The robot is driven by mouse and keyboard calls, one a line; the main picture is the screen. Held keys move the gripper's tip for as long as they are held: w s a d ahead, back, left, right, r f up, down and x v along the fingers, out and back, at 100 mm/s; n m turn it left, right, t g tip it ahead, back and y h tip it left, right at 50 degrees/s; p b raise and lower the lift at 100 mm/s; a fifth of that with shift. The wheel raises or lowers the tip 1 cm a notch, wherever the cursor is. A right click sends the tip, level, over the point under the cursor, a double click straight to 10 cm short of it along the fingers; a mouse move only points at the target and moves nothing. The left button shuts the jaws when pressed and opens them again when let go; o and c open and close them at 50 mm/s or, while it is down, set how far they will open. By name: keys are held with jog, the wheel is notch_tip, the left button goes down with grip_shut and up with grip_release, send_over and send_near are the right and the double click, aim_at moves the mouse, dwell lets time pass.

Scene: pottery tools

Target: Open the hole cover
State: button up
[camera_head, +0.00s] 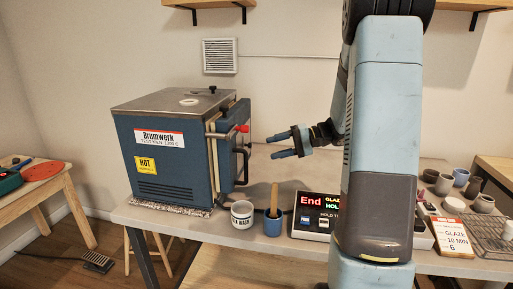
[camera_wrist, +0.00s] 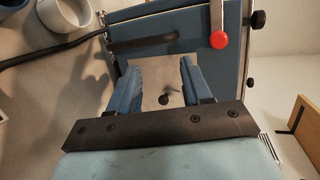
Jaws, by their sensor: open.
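The blue kiln (camera_head: 165,150) stands on the table, with its door (camera_head: 233,160) on the right side facing my gripper. I cannot clearly pick out the hole cover. In the wrist view a grey metal plate (camera_wrist: 150,82) on the blue door (camera_wrist: 190,30) shows between my fingers, with a small dark round spot (camera_wrist: 163,99) on it that may be the cover or its knob. My gripper (camera_head: 271,147) is open and empty, pointing left at the door with a gap between. In the wrist view its blue fingers (camera_wrist: 158,66) are spread on both sides of the plate.
A red-knobbed lever (camera_wrist: 219,39) and a black handle (camera_wrist: 145,45) stick out from the door.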

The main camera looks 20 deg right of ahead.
jog(key=w+d+f+m+t+y, duration=0.1)
jog(key=w+d+f+t, duration=0.1)
jog(key=w+d+t, duration=0.15)
jog(key=w+d+f+m+t, duration=0.1)
jog(key=w+d+f+t, duration=0.15)
jog(key=d, duration=0.25)
jog(key=w+a+g, duration=0.1)
jog(key=w+a, duration=0.5)
jog(key=a, duration=0.5)
jog(key=shift+w+a+f, duration=0.15)
jog(key=shift+w+a, duration=0.1)
grip_shut()
